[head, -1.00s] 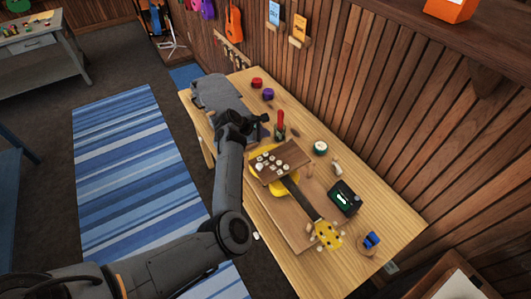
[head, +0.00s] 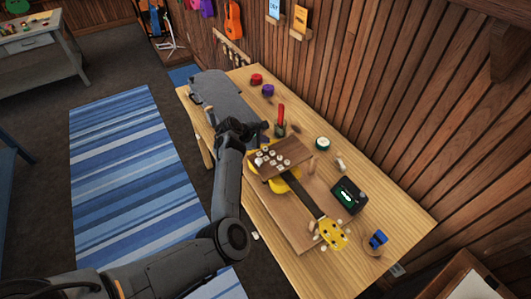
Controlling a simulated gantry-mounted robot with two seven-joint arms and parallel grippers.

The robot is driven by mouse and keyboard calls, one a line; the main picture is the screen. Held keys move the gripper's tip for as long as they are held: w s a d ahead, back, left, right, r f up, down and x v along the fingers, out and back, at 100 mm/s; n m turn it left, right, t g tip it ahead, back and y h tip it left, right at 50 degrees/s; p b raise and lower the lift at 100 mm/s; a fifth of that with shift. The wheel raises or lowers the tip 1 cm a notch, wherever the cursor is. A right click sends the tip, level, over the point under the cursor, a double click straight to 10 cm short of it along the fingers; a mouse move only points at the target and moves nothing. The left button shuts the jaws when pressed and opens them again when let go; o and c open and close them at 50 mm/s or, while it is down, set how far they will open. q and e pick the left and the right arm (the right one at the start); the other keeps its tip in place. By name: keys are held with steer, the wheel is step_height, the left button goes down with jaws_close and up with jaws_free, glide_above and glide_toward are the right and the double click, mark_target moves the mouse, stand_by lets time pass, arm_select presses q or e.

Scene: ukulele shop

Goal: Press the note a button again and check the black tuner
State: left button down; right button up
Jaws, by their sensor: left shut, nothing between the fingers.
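A brown wooden board (head: 292,150) with several small white round buttons lies over the body of a yellow ukulele (head: 279,184) on the workbench. The button labels are too small to read, so I cannot tell which one is note a. The black tuner (head: 357,202) sits to the right of the ukulele's neck, with a lit green mark on its screen that is too small to read. My left gripper (head: 262,137) is shut and empty, close to the board's upper left edge. I cannot tell whether it touches a button. My right gripper is not in view.
A red-handled tool (head: 281,117) stands upright just behind the board. A round green-and-white container (head: 322,143), red (head: 257,79) and purple (head: 268,90) pots and a blue item (head: 378,239) are on the bench (head: 395,205). A grey case (head: 222,97) lies at its far end.

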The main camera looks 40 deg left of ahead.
mark_target(264, 149)
arm_select(q)
steer(key=shift+f, duration=0.6)
stand_by(0.7)
stand_by(0.9)
steer(key=shift+f, duration=0.4)
stand_by(0.3)
steer(key=shift+f+b, duration=0.5)
steer(key=shift+f, duration=0.1)
stand_by(0.5)
steer(key=shift+r, duration=0.2)
steer(key=shift+r+p, duration=0.15)
steer(key=shift+p, duration=0.2)
steer(key=shift+r+p, duration=0.65)
steer(key=shift+p, duration=0.05)
